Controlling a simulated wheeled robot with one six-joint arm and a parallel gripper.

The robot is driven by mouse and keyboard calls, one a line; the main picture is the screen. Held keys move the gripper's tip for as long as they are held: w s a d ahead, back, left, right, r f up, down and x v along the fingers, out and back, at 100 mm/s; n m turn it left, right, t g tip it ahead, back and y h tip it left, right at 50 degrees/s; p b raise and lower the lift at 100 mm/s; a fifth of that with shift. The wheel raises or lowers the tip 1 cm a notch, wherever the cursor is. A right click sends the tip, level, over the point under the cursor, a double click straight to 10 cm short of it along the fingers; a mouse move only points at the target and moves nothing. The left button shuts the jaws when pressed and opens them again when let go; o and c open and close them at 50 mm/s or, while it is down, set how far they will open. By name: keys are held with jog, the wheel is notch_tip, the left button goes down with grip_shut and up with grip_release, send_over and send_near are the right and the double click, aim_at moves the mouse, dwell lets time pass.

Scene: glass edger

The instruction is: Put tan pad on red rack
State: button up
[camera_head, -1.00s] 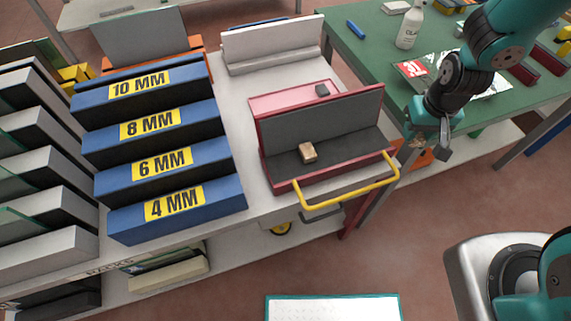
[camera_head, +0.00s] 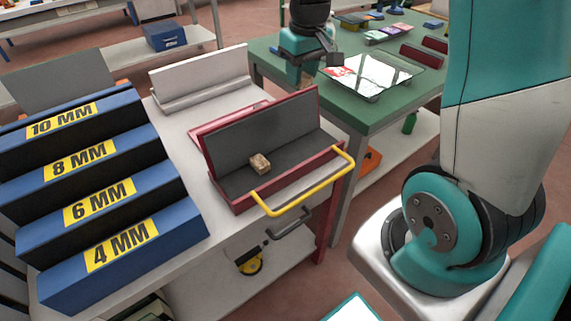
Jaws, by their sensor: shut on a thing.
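The red rack (camera_head: 243,205) stands on the white bench, with a dark grey lined back and ledge and a yellow handle (camera_head: 310,196) at its front. A small tan block (camera_head: 260,163) lies on its ledge. My gripper (camera_head: 308,80) is at the top middle, beyond the rack and over the near left part of the green table. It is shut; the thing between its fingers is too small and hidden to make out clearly. In the earlier view a small tan bit showed at the fingertips.
Blue stepped racks (camera_head: 122,245) labelled by thickness stand at left. A white rack (camera_head: 200,82) is behind the red one. The green table (camera_head: 385,112) holds a glass sheet (camera_head: 372,72) and dark red blocks. My arm's base fills the right.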

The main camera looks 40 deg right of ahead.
aim_at(297, 148)
notch_tip(297, 148, down, 19)
jog(key=shift+f+b, duration=0.1)
jog(key=shift+b, duration=0.8)
jog(key=o, duration=0.9)
jog(key=shift+f, duration=0.1)
jog(key=shift+o, duration=0.3)
notch_tip(297, 148, up, 13)
jog(key=s+p, duration=0.1)
jog(key=s, duration=0.1)
jog(key=s+a+r+n+y, duration=0.1)
jog(key=s+a+r, duration=0.2)
jog(key=a, duration=0.4)
jog(key=s+a+r+n+y, duration=0.1)
jog(key=s+a+r+n, duration=0.2)
jog(key=a, duration=0.4)
jog(key=s+a+r+n+y, duration=0.1)
jog(key=s+a+r, duration=0.1)
jog(key=s+a, duration=0.2)
jog(key=s+a+r+n+g+y, duration=0.1)
jog(key=s+a+r, duration=0.2)
jog(key=s, duration=0.7)
jog(key=shift+s+a+r+n, duration=0.15)
jog(key=shift+a+n, duration=0.15)
jog(key=shift+a, duration=0.45)
